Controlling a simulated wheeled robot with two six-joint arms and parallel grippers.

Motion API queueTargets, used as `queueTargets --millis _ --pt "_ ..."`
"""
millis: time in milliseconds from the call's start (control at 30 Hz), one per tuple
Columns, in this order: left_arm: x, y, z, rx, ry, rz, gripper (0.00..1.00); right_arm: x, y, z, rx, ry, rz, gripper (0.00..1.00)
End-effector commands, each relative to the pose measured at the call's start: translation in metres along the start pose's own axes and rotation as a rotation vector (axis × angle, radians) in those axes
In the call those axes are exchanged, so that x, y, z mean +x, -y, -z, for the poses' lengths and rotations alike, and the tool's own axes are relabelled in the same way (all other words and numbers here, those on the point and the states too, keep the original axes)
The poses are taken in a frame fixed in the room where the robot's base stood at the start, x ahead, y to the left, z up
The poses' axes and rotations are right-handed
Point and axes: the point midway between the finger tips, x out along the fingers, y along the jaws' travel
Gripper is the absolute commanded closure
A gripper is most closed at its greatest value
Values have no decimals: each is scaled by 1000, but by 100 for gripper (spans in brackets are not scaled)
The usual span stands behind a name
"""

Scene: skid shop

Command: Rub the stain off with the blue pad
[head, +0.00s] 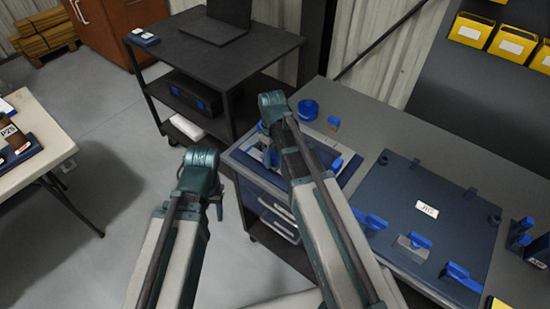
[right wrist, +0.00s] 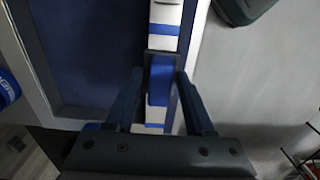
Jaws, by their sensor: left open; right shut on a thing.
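My right gripper (head: 268,148) is over the left side of a blue tray with a pale border on the grey bench. In the right wrist view, its two fingers (right wrist: 158,82) stand either side of a blue block with dark edges, which I take as the blue pad (right wrist: 158,92). The pad is over a white and blue strip (right wrist: 163,30) beside the dark blue panel (right wrist: 95,50); whether it touches cannot be told. I cannot make out a stain; the gripper and arm cover part of the tray. My left gripper (head: 213,203) is open and empty, above the floor left of the bench.
A blue roll (head: 308,109) and a small block (head: 333,123) stand behind the tray. A dark board (head: 440,180) with blue-handled pieces lies to the right. A dark cart (head: 200,60) with a laptop stands behind, and a white table (head: 45,150) at left.

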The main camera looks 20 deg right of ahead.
Motion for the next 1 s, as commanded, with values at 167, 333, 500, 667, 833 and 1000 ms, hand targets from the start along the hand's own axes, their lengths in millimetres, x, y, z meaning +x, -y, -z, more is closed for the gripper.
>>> queueTargets --millis 167,333,500,667,833,1000 --pt "2 0 0 0 0 0 50 2 -1 17 -2 0 0 98" --pt "3 0 0 0 0 0 50 3 0 29 -1 -1 0 98" --pt "3 0 0 0 0 0 50 3 0 30 -1 -2 0 98" --pt "2 0 0 0 0 0 50 2 0 36 -1 -3 0 98" --pt "2 0 0 0 0 0 50 2 -1 50 -2 -3 0 98" --pt "1 0 0 0 0 0 50 1 -1 63 -2 -2 0 98"
